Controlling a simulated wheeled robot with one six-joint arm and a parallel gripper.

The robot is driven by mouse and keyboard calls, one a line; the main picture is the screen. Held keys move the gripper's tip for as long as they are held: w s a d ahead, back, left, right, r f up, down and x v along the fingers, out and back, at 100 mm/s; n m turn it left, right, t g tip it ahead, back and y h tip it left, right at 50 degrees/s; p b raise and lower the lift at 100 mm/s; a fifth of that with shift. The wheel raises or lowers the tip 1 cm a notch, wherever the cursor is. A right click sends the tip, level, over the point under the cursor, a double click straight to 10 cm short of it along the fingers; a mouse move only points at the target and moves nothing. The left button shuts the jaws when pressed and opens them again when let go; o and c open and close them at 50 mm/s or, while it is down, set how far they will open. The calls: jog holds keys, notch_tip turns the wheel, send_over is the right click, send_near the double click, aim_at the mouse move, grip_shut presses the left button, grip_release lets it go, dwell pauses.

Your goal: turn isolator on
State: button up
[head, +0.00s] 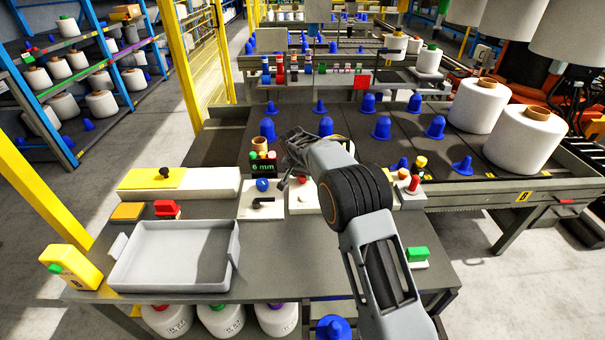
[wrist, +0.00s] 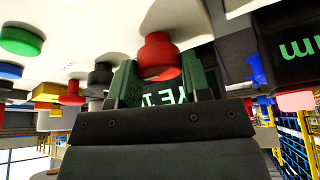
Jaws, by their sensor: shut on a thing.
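A round red knob (wrist: 158,52) stands between the two green fingers of my gripper (wrist: 157,70) in the wrist view. The fingers are closed on its sides. The knob sits against a pale panel, seen upside down. In the head view, my gripper (head: 284,180) is low over the bench controls, beside a white panel (head: 300,204) with a small red knob (head: 302,181). My arm hides part of that panel. No isolator label is readable, so I cannot tell from markings which control is the isolator.
A panel with a blue knob (head: 263,185) and black lever (head: 262,203) is close left of my gripper. A grey tray (head: 232,270) lies at the front left. A yellow plate with a black knob (head: 164,172) is behind it. Blue cones and large bobbins (head: 520,142) stand behind.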

jog(key=o, duration=0.9)
jog(key=v, duration=1.3)
jog(key=shift+s+a+r+p, duration=0.1)
jog(key=shift+s+r+p, duration=0.1)
jog(key=shift+r+p, duration=0.15)
